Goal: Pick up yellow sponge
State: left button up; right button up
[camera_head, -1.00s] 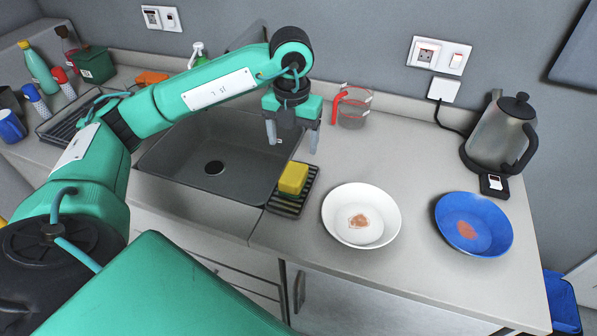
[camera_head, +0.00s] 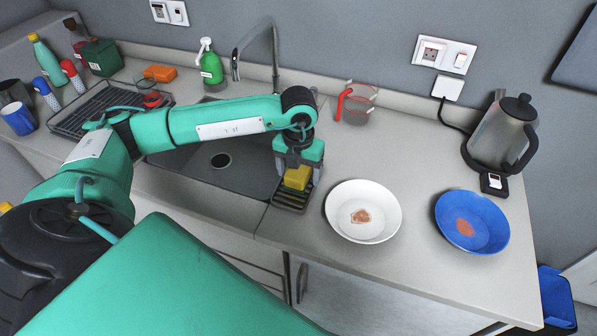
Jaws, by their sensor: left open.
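The yellow sponge (camera_head: 297,178) sits on a small dark slatted rack (camera_head: 291,199) at the right edge of the sink. My left gripper (camera_head: 297,180) points down right over the sponge, with its fingers on either side of it. The fingers are open; I cannot tell whether they touch the sponge. The gripper body hides the top and far part of the sponge. My right gripper is not in view.
A white plate (camera_head: 337,222) and a blue plate (camera_head: 494,231), both with residue, lie to the right. A measuring cup (camera_head: 358,105) stands behind. The sink (camera_head: 246,171) with its tap (camera_head: 275,58) is left. A kettle (camera_head: 497,135) stands at the right.

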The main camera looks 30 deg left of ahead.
pick_arm(q)
jog(key=c, duration=1.1)
jog(key=shift+o, duration=0.2)
jog(key=shift+r, duration=0.1)
